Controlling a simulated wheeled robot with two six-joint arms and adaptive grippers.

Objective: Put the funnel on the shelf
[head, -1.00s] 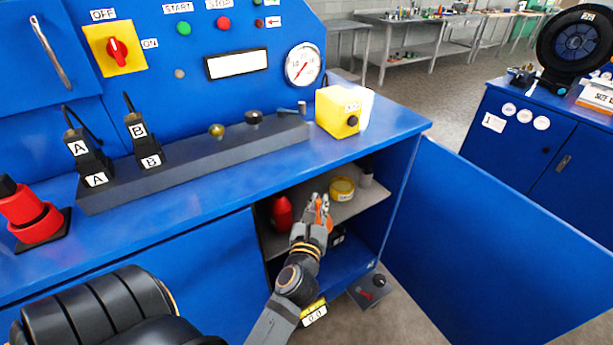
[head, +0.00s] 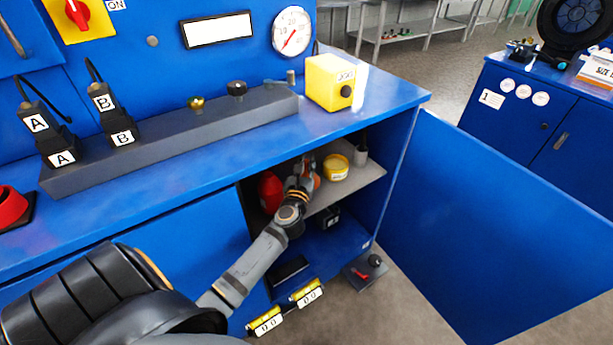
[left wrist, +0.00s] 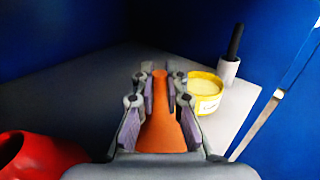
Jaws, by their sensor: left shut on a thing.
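The orange funnel (left wrist: 160,125) is between the fingers of my left gripper (left wrist: 160,85) in the left wrist view, and the gripper is shut on it. In the head view my left gripper (head: 305,168) reaches into the open cabinet, over the grey shelf (head: 365,178). Only a little of the orange funnel (head: 316,181) shows there, behind the gripper. The shelf (left wrist: 80,95) also shows in the left wrist view around the gripper. I cannot tell whether the funnel touches the shelf. My right gripper is not in view.
A red object (head: 269,190) stands left of the gripper on the shelf. A yellow tub (head: 336,168) and a grey holder with a dark handle (head: 361,155) stand to the right. The blue cabinet door (head: 500,220) is open at right. A small grey box (head: 366,270) lies on the floor.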

